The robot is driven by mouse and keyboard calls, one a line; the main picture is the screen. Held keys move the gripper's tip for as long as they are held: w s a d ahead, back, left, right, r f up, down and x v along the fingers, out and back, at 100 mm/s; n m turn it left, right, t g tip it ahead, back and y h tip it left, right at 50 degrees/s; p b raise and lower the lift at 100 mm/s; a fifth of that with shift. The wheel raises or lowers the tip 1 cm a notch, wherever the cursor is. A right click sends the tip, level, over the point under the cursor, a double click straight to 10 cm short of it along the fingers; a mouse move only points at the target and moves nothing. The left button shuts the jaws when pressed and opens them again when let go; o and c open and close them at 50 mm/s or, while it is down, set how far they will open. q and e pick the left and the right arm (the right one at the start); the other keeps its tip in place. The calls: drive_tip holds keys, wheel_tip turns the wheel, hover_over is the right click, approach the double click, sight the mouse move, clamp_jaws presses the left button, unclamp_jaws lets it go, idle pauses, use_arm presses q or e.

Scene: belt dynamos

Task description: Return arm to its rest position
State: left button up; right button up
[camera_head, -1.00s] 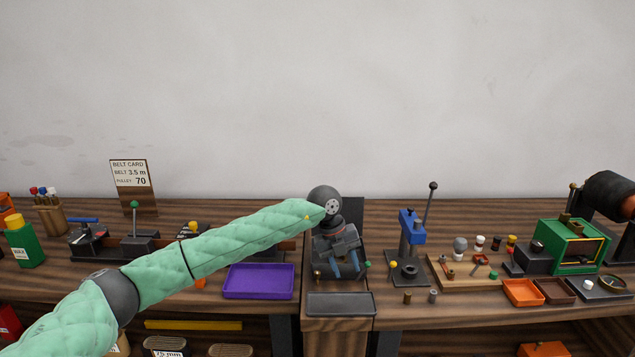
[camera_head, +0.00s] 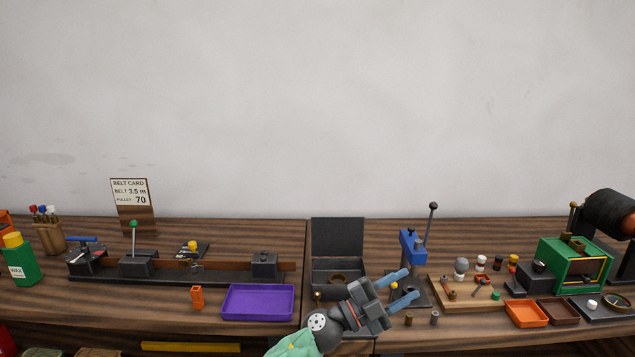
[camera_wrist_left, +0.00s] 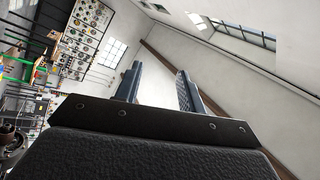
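My left gripper (camera_head: 405,286) is in the head view at the lower middle, its arm coming in from the bottom edge. Its two blue fingers are spread apart, point right and hold nothing. In the left wrist view the fingers (camera_wrist_left: 160,85) also stand apart with only wall and room between them. The gripper appears in front of the dark open box (camera_head: 337,240) and the base of the blue lever press (camera_head: 412,247); I cannot tell how high above the bench it is. My right gripper is not in view.
A purple tray (camera_head: 258,301) and a small orange block (camera_head: 197,297) lie left of the arm. A wooden board (camera_head: 465,297) with small parts, orange tray (camera_head: 526,313) and green machine (camera_head: 573,266) stand right. A belt card (camera_head: 130,193) stands at the back left.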

use_arm(q)
drive_tip(key=s+a+f+n+t+y, duration=0.1)
drive_tip(key=a+f+n+t+y, duration=0.4)
drive_tip(key=a+n, duration=0.35)
drive_tip(key=s+a+f+n+t+y, duration=0.1)
drive_tip(key=a+f+n+t+y, duration=0.1)
drive_tip(key=a+f+n+y, duration=0.55)
drive_tip(key=s+a+f+n+t+y, duration=0.1)
drive_tip(key=a+f+n+t+y, duration=0.25)
drive_tip(key=a+n+y, duration=0.5)
drive_tip(key=s+a+f+g, duration=0.7)
drive_tip(key=s+a+f, duration=0.45)
drive_tip(key=s, duration=0.25)
drive_tip(key=s+a+f+g, duration=0.2)
drive_tip(key=s+f+g, duration=0.1)
drive_tip(key=s, duration=0.5)
drive_tip(key=s+a+f+g, duration=0.2)
drive_tip(key=s+f+g, duration=0.1)
drive_tip(key=s, duration=0.6)
drive_tip(key=s+d+f+g, duration=0.1)
drive_tip(key=d+f, duration=0.2)
drive_tip(key=f, duration=0.9)
drive_tip(key=s+d+f+g, duration=0.1)
drive_tip(key=d+f, duration=0.2)
drive_tip(key=f, duration=0.9)
drive_tip(key=shift+f+n, duration=0.15)
drive_tip(key=shift+n, duration=0.2)
